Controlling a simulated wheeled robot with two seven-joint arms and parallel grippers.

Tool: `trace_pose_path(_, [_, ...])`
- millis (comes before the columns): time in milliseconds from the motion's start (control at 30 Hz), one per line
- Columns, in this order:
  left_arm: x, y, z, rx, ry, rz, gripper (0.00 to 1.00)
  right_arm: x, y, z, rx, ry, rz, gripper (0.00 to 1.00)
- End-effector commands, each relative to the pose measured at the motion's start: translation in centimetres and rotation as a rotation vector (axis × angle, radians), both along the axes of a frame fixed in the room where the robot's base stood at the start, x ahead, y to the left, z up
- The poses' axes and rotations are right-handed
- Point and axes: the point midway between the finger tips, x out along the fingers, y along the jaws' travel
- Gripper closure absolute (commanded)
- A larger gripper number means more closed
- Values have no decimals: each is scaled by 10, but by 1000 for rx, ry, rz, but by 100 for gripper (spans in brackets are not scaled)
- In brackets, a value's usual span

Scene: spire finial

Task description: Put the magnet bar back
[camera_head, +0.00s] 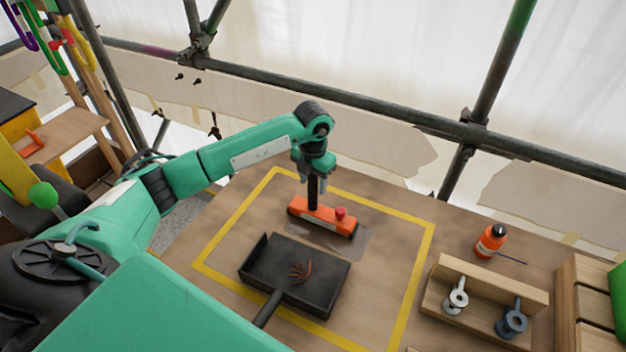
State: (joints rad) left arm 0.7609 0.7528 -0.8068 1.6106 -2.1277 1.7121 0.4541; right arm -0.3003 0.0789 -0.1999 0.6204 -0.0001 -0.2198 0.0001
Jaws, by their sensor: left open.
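The magnet bar (322,217) is orange with dark ends, a red knob and an upright dark post. It lies on the wooden table inside a yellow outline, on a darker patch (361,240) behind the black pan. My left gripper (313,183) comes down from above at the bar's left half. Its fingers are open, and the dark post stands between them. I cannot tell whether the fingers touch the post. My right gripper is not in view.
A black pan (257,272) holding thin reddish strands stands in front of the bar. To the right are an orange bottle (490,241) and a wooden rack (440,302) with two metal fittings. Scaffold tubes (380,118) run behind the table.

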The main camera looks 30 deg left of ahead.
Motion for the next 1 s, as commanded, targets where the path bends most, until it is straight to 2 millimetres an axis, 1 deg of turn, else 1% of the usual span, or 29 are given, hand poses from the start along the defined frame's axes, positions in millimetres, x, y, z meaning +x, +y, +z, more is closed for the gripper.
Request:
trace_pose_path(33, [0, 0, 4, 0, -2, 0, 51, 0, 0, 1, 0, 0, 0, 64])
trace_pose_path(67, [1, 0, 7, 0, -3, -1, 51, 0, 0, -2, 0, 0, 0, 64])
trace_pose_path(167, [1, 0, 23, 0, -6, -2, 51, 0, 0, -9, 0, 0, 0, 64])
trace_pose_path(400, [1, 0, 76, 0, -6, 0, 51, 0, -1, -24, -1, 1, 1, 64])
trace_pose_path(500, [1, 0, 94, -1, -4, -1, 51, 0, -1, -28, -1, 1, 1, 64])
trace_pose_path(600, [1, 0, 107, 0, -3, 0, 51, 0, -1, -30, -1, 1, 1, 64])
trace_pose_path(700, [1, 0, 116, 0, -2, 1, 51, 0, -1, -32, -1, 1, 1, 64])
trace_pose_path(800, [0, 0, 120, 0, -1, 1, 51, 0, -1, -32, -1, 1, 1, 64])
trace_pose_path(1000, [0, 0, 122, 0, 0, 0, 51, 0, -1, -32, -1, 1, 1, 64])
